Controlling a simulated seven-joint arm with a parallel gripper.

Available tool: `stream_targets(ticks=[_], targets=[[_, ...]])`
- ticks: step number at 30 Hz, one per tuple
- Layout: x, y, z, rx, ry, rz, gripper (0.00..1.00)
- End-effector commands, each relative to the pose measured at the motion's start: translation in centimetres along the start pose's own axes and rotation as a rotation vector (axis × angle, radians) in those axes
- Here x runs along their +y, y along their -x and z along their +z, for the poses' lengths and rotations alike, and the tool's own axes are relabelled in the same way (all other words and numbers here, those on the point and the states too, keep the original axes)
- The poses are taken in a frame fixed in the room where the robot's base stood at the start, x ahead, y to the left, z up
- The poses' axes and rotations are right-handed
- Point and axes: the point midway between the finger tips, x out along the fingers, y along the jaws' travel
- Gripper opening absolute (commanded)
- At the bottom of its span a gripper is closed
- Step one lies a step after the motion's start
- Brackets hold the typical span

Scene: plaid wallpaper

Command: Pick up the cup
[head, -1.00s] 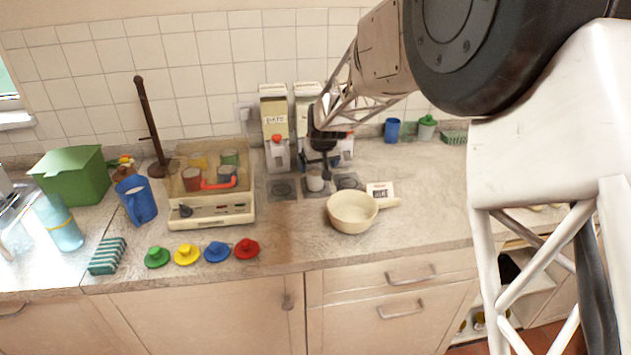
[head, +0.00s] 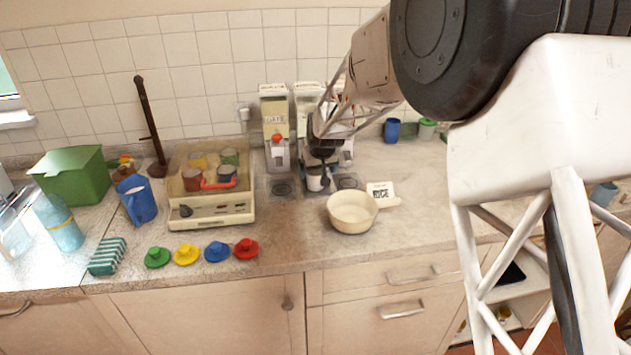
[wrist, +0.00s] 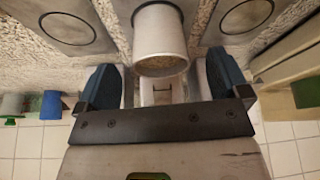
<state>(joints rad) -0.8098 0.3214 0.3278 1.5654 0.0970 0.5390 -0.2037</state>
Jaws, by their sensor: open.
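The white cup (head: 314,183) stands on the middle dark square plate below the dispensers. In the wrist view the cup (wrist: 160,32) is at top centre, its rim facing my gripper and reaching between the fingertips. My gripper (head: 321,172) is low over the cup in the head view and partly covers it. In the wrist view my gripper (wrist: 163,75) is open, one blue-grey finger on each side of the cup, with gaps visible on both sides.
Dispensers (head: 275,125) stand close behind the cup. A cream pan (head: 351,222) and a rice label card (head: 380,191) are in front to the right. A clear-lidded box (head: 208,212) stands left, with several coloured lids before it. The counter's right part is mostly clear.

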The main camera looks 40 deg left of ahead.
Motion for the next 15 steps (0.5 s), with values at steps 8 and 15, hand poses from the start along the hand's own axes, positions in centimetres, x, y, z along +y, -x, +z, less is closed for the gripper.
stream_targets(ticks=[8,15], targets=[[0.1,-2.6,0.0,-0.002,0.0,0.0,0.94],[0.1,-4.5,0.0,0.0,0.0,0.0,0.94]])
